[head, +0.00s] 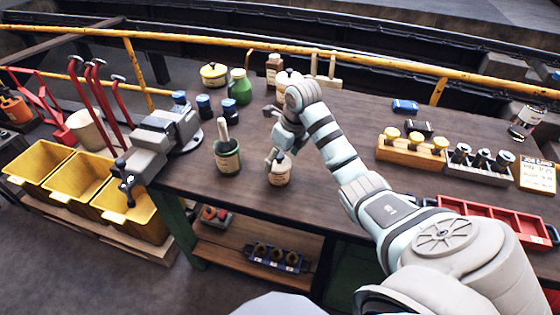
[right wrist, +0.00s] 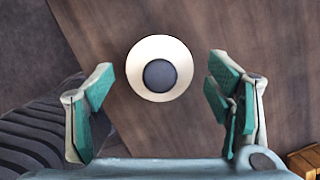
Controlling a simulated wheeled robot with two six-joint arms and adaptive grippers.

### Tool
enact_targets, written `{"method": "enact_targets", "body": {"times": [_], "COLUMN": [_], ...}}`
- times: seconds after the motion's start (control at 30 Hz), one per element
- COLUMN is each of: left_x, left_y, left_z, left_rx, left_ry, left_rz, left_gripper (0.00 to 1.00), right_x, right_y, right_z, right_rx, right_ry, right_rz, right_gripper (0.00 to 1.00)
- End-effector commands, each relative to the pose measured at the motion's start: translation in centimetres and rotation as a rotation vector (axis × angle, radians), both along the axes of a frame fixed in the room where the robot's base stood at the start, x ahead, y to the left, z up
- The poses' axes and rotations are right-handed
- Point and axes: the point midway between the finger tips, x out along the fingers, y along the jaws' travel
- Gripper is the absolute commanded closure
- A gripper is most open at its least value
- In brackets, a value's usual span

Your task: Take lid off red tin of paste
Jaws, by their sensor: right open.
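A small round tin (head: 280,176) with a pale label stands upright near the front edge of the bench. It looks cream here, and I cannot make out red on it. My right gripper (head: 282,150) is above it, pointing down, and hides much of its top. In the right wrist view a round cream lid (right wrist: 141,84) with a dark grey knob (right wrist: 160,75) lies between the two open teal fingers, with clear gaps on both sides. The fingers do not touch it. My left gripper is not in view.
A green pot (head: 228,162) with a handle stands left of the tin. A grey vice (head: 155,145) is further left. A yellow tin (head: 213,77), a green bottle (head: 240,88) and another lidded tin (head: 288,76) are behind. A red tray (head: 495,217) lies right.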

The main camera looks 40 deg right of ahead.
Motion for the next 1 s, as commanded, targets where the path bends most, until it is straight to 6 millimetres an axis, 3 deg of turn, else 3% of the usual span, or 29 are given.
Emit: {"method": "enact_targets", "body": {"times": [0.17, 0.57, 1.0], "left_x": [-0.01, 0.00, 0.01], "left_y": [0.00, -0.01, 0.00], "left_z": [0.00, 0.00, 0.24], "left_rx": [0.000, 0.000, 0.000], "left_ry": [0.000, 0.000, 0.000], "left_rz": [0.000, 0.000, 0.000], "left_gripper": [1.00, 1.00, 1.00], "right_x": [0.04, -0.01, -0.13], "right_y": [0.01, 0.02, 0.10], "right_z": [-0.06, -0.09, 0.00], "right_rx": [0.000, 0.001, 0.004], "right_ry": [-0.001, 0.000, 0.006], "right_rz": [0.000, 0.000, 0.001], "right_gripper": [0.27, 0.89, 0.90]}}
